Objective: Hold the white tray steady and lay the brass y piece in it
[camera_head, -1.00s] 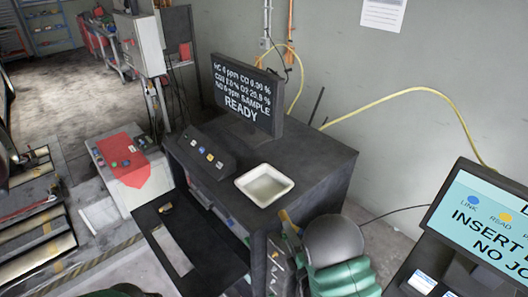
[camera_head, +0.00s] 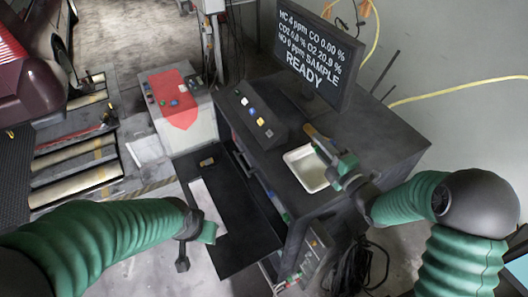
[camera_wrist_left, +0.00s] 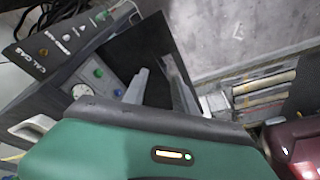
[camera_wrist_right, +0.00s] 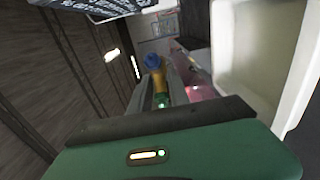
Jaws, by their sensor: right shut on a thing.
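The white tray (camera_head: 306,170) lies flat on top of the dark analyser cabinet. Its pale wall also fills the right of the right wrist view (camera_wrist_right: 228,60). My right gripper (camera_head: 323,145) is over the tray's far right edge, shut on the brass y piece (camera_head: 314,132). The piece shows as a yellow-brass body between the fingers in the right wrist view (camera_wrist_right: 160,83); its full shape is hidden. My left gripper (camera_head: 193,248) is open and empty in front of the cabinet, left of and below the tray; its fingers stand apart in the left wrist view (camera_wrist_left: 158,88).
The READY monitor (camera_head: 312,60) stands behind the tray. A sloped button box (camera_head: 256,115) is to its left. A dark open shelf (camera_head: 235,205) juts out in front of the cabinet. A pale cabinet with a red cloth (camera_head: 178,108) stands left.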

